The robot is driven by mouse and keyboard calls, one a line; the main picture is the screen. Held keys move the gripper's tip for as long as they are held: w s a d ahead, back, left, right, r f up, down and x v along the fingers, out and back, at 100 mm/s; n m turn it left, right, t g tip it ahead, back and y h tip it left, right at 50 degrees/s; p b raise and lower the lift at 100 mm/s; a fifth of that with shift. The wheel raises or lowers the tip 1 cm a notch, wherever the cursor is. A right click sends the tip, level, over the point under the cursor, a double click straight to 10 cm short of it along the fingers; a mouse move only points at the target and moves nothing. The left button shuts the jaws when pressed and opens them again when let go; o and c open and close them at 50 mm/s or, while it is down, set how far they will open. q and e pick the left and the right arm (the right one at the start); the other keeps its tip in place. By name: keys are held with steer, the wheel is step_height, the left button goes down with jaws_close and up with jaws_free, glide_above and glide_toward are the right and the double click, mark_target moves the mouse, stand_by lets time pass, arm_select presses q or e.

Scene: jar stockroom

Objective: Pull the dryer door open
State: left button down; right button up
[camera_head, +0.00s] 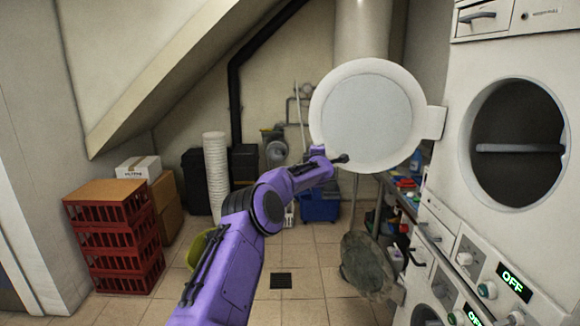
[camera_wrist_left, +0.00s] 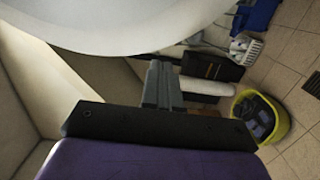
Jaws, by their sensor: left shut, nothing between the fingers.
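The dryer door (camera_head: 367,115) is a round white disc with a grey-white middle. It stands swung wide open to the left of the white dryer (camera_head: 460,90), joined by a hinge at its right side. The round dark opening (camera_head: 517,140) of the dryer is uncovered. My left gripper (camera_head: 341,159) is at the door's lower left edge, its fingers shut and empty. In the left wrist view the closed fingers (camera_wrist_left: 162,84) point toward the door's curved white rim (camera_wrist_left: 110,45). I cannot tell whether they touch it. My right gripper is not in view.
Red crates (camera_head: 115,240) and cardboard boxes stand at the left wall, beside a tall stack of white buckets (camera_head: 215,170). A yellow-green basket (camera_wrist_left: 262,118) is on the floor. A shelf with bottles is behind the door. The tiled floor in the middle is mostly clear.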

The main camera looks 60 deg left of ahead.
arm_select(q)
steer(key=s+a+b+v, duration=0.1)
steer(key=b+v, duration=0.3)
steer(key=v, duration=0.5)
steer(key=shift+s+d+b, duration=0.3)
steer(key=shift+s+b, duration=0.05)
steer(key=shift+s, duration=0.05)
